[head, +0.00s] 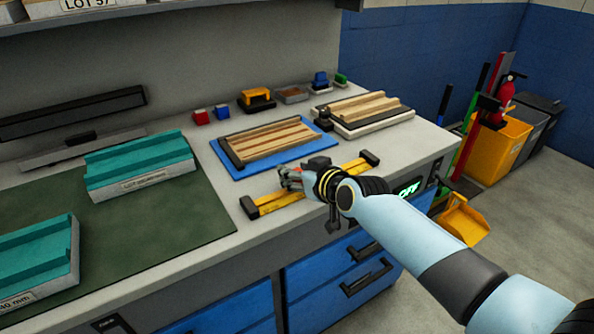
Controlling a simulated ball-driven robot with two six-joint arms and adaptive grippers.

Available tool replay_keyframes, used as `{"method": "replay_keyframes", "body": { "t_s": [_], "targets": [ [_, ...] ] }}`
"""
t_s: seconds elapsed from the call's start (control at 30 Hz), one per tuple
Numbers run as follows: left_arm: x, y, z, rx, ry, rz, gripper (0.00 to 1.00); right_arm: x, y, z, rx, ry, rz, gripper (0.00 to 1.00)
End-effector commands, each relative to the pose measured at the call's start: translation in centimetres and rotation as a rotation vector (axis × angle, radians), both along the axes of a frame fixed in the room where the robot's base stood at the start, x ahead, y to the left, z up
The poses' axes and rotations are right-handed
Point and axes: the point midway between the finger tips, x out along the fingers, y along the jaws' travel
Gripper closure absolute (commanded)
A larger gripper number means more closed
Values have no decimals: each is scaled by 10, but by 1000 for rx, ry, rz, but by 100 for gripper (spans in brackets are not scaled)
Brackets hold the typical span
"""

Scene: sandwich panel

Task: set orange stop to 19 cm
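A yellow-orange rail (354,166) with black end blocks lies along the front edge of the bench. It looks like the measuring rail, but I cannot read any scale on it. My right gripper (288,180) is over the middle of this rail, its arm coming in from the lower right. The gripper and wrist cover the rail's middle. A small dark block (318,162) shows just behind the wrist. I cannot make out a separate orange stop; it may be hidden by the gripper. Whether the fingers are open or closed is too small to tell. My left gripper is out of view.
Behind the rail, a blue mat (229,168) holds a striped wooden panel (270,139). Another wooden panel (362,108) is at back right. Teal-topped blocks (140,160) stand on the dark green mat (170,235) at left.

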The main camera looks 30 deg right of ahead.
Motion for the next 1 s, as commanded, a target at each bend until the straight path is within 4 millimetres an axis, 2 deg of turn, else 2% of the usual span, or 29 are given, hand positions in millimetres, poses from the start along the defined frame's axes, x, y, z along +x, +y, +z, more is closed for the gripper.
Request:
{"method": "replay_keyframes", "body": {
  "t_s": [0.17,0.27,0.6,0.7,0.83,1.0],
  "targets": [
    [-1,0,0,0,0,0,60,-4,0,2,-1,-1,0,56],
    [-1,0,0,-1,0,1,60,-15,-1,5,-1,0,1,56],
    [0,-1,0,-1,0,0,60,-82,-7,33,-3,1,1,56],
    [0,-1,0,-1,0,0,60,-97,-8,39,-2,1,1,56],
    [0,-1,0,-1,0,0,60,-108,-9,44,0,1,0,56],
    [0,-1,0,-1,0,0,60,-111,-9,46,0,0,0,56]
  ]
}}
